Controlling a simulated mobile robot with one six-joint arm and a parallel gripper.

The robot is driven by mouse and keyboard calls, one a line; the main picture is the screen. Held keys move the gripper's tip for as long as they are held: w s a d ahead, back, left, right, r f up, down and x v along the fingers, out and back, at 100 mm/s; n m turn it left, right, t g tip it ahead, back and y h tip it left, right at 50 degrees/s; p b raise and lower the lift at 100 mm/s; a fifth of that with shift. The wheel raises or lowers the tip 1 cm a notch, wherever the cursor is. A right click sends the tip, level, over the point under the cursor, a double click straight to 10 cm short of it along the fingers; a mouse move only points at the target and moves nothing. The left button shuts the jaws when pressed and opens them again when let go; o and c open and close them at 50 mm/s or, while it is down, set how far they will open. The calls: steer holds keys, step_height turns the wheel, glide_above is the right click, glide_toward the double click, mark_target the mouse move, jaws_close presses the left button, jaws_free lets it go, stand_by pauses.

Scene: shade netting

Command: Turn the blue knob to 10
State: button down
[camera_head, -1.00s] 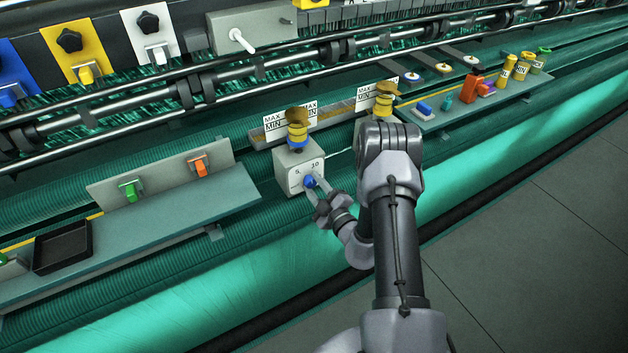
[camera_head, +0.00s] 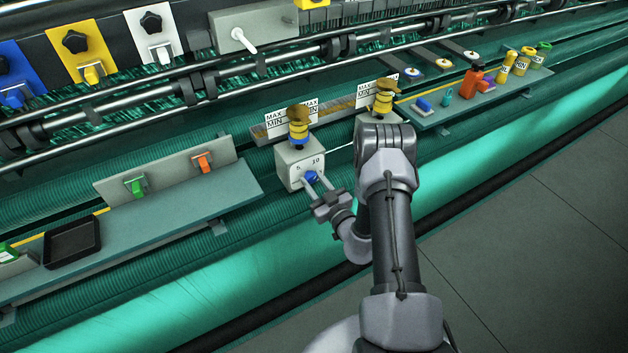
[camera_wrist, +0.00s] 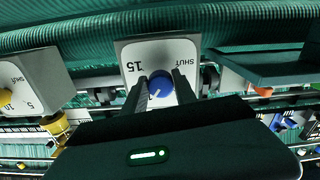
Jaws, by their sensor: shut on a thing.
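The blue knob (camera_head: 311,177) sits on the white dial face of a grey box (camera_head: 290,156). The marks 5 and 10 show on the dial in the head view. In the wrist view the blue knob (camera_wrist: 161,82) carries a white pointer line, and 15 and SHUT show beside it, upside down. The mark the pointer aims at is hard to read, as my fingers hide part of the dial. My gripper (camera_head: 314,184) is shut on the knob, one finger on each side, seen also in the wrist view (camera_wrist: 162,90).
A yellow-and-blue fitting (camera_head: 298,130) stands on the box before a MAX/MIN plate (camera_head: 280,122). A shelf with green and orange switches (camera_head: 180,205) lies left; a shelf with small parts (camera_head: 440,115) lies right.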

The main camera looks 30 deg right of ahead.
steer(key=shift+m, duration=0.3)
stand_by(0.4)
steer(key=c, duration=1)
jaws_free()
steer(key=s, duration=1.7)
steer(key=shift+s+d+b, duration=0.25)
steer(key=shift+d+b, duration=0.05)
steer(key=shift+w, duration=0.1)
